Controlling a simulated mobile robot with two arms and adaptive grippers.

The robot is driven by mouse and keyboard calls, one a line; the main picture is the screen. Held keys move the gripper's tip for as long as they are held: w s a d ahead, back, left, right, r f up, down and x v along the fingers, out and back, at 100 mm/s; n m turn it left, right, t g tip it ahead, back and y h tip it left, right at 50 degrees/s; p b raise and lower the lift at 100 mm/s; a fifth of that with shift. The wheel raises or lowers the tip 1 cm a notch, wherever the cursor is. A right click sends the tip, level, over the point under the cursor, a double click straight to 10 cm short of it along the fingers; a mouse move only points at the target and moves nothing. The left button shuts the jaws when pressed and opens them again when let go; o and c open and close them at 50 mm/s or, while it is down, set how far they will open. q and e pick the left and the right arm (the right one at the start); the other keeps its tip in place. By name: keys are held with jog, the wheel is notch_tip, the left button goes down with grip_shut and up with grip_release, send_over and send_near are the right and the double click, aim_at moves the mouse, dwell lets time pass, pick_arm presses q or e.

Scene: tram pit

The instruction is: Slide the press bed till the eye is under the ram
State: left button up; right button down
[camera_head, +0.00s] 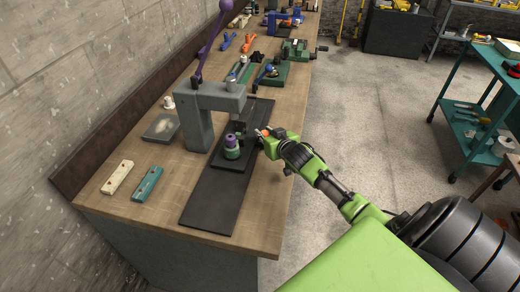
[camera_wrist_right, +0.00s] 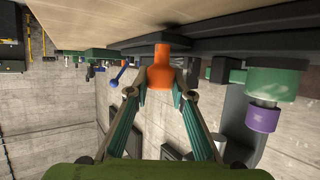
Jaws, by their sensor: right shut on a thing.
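The grey press (camera_head: 198,125) stands on the bench, with a purple lever on top. Its dark ram (camera_head: 240,126) hangs under the front of its head. The dark press bed (camera_head: 228,168) lies on a long dark base plate (camera_head: 208,205). A green holder (camera_head: 231,153) with a purple ring-like piece (camera_head: 230,140), seemingly the eye, stands on the bed, on the near side of the ram and not under it. My right gripper (camera_head: 265,136) is at the bed's right side, shut on an orange knob (camera_wrist_right: 165,68). The wrist view is upside down.
A teal bar (camera_head: 148,184), a cream bar (camera_head: 118,178) and a grey plate (camera_head: 161,127) lie left of the press. Tools and vises (camera_head: 296,49) stand farther along the bench. A green trolley (camera_head: 470,120) stands right, across open floor.

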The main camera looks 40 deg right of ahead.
jog(key=w+d+b, duration=0.1)
jog(key=w+d, duration=0.2)
jog(key=d, duration=0.1)
jog(key=shift+w, duration=0.25)
jog(key=shift+r, duration=0.2)
jog(key=shift+d+r, duration=0.1)
jog(key=c, duration=2)
grip_release()
jog(key=shift+o, duration=1.2)
jog(key=shift+w, duration=0.1)
jog(key=shift+d+f, duration=0.1)
jog(key=shift+f, duration=0.2)
jog(key=v, duration=1.2)
